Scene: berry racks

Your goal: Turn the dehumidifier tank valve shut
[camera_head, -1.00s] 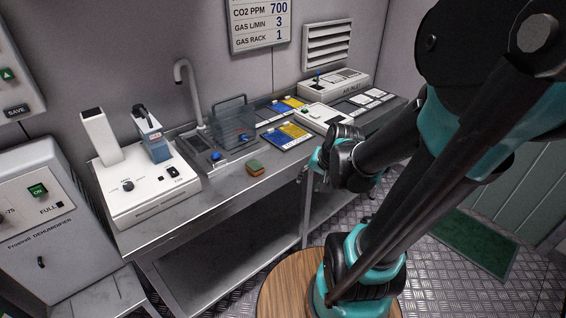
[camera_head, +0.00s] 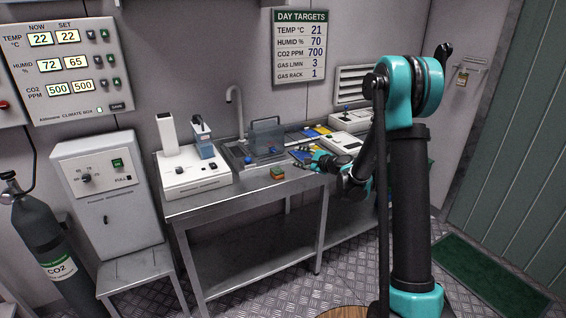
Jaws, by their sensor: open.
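The dehumidifier (camera_head: 122,178) is a white cabinet on a low metal stand at the left of the head view. Its upper panel has a dial, a green switch and a FULL marker. A small dark fitting (camera_head: 104,219) sits low on its front; it may be the tank valve, but it is too small to tell its position. My gripper (camera_head: 314,161) is open, over the right part of the steel bench, well to the right of the dehumidifier and apart from it. Its fingers are small in view, and I see nothing held.
A dark CO2 cylinder (camera_head: 50,243) stands just left of the stand (camera_head: 137,268). The steel bench (camera_head: 205,203) runs right of the dehumidifier, carrying a white instrument (camera_head: 195,178), a sponge (camera_head: 277,174) and a sink. The floor in front is clear.

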